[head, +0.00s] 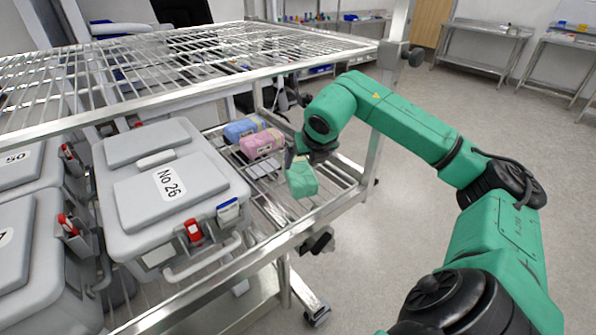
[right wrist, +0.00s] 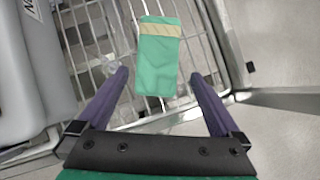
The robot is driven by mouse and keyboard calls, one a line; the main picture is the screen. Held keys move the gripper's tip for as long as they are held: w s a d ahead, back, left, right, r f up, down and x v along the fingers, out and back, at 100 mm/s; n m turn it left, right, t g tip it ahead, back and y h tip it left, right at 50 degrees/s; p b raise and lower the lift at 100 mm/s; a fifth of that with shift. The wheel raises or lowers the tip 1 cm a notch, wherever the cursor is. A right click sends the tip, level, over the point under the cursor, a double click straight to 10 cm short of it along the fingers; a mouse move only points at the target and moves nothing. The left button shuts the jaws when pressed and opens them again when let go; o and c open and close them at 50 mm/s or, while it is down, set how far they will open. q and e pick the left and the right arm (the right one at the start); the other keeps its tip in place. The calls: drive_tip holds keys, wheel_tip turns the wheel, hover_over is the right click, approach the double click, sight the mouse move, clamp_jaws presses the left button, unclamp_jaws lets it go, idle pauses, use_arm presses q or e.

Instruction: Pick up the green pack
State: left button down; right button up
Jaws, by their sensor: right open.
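The green pack (head: 302,180) is a soft light-green bundle with a tan band, lying on the lower wire shelf near its right end. In the right wrist view the green pack (right wrist: 157,65) lies ahead, between the lines of my open fingers. My right gripper (right wrist: 160,80) has its two purple fingers wide apart, with nothing held. In the head view my right gripper (head: 298,158) is just above and behind the pack, and it hides part of the pack. My left gripper is not in view.
A pink pack (head: 262,143) and a blue pack (head: 243,128) lie behind the green one. A grey case marked No 26 (head: 130,215) stands left on the shelf. An upper wire shelf (head: 190,62) overhangs the back. A metal post (head: 377,130) stands at right.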

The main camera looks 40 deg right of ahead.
sight(300, 170)
drive_tip(key=x, duration=0.3)
drive_tip(key=shift+w+f+p, duration=0.15)
drive_tip(key=shift+f+p, duration=0.05)
drive_tip(key=shift+p, duration=0.1)
drive_tip(key=p+x, duration=0.2)
drive_tip(key=x, duration=0.3)
drive_tip(key=shift+w+f, duration=0.25)
drive_tip(key=shift+w, duration=0.05)
drive_tip(key=shift+w+d+f, duration=0.1)
drive_tip(key=shift+f, duration=0.15)
drive_tip(key=c, duration=1.2)
drive_tip(key=shift+c, duration=0.7)
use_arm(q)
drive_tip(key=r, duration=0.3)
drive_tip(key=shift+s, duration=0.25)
use_arm(e)
drive_tip(key=shift+r, duration=0.1)
drive_tip(key=shift+r, duration=0.1)
